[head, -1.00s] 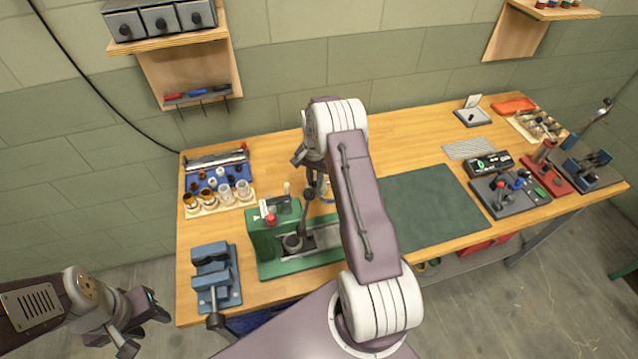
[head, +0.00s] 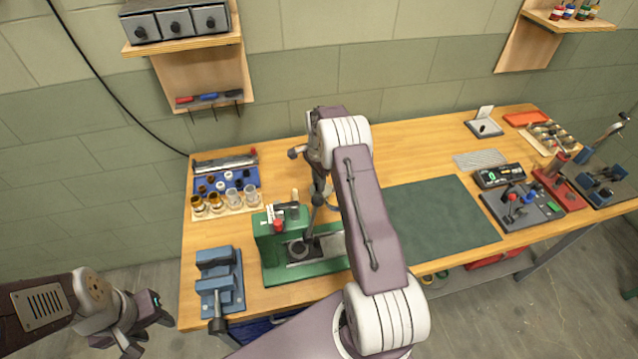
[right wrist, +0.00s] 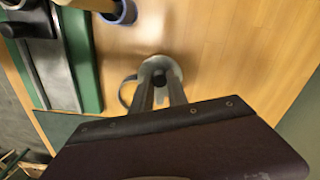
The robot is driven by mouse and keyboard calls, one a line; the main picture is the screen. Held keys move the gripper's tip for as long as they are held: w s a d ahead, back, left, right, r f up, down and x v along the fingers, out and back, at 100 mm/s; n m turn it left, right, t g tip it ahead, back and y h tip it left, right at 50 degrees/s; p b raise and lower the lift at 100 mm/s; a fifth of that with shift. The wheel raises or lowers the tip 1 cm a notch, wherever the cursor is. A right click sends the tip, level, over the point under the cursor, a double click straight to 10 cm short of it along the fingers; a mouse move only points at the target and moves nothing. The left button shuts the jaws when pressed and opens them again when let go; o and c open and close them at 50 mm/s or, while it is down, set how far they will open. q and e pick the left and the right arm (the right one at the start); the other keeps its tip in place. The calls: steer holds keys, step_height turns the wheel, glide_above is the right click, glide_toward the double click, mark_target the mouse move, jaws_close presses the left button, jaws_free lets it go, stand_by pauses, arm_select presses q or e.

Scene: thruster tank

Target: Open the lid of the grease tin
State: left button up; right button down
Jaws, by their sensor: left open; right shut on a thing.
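In the right wrist view a small round pale metal piece with a dark knob (right wrist: 160,66), which looks like the grease tin's lid, is seen from above over the wooden bench. A thin curved loop shows at its left. My right gripper (right wrist: 160,88) is shut on the knob, one finger on each side. Whether the lid is seated or lifted cannot be told. In the head view my right arm hides most of this spot, behind the green press. My left gripper (head: 148,334) is open and empty, off the bench's front left corner.
The green lever press (head: 273,262) stands close in front of my right gripper. A blue vise (head: 217,280) is at the bench's front left, a blue tray of small parts (head: 214,179) behind it. A dark green mat (head: 440,215) lies bare to the right.

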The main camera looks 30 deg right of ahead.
stand_by(0.3)
steer(key=c, duration=1.3)
jaws_free()
steer(key=shift+r, duration=0.4)
step_height(320, 180, up, 8)
steer(key=b, duration=0.1)
steer(key=shift+r, duration=0.15)
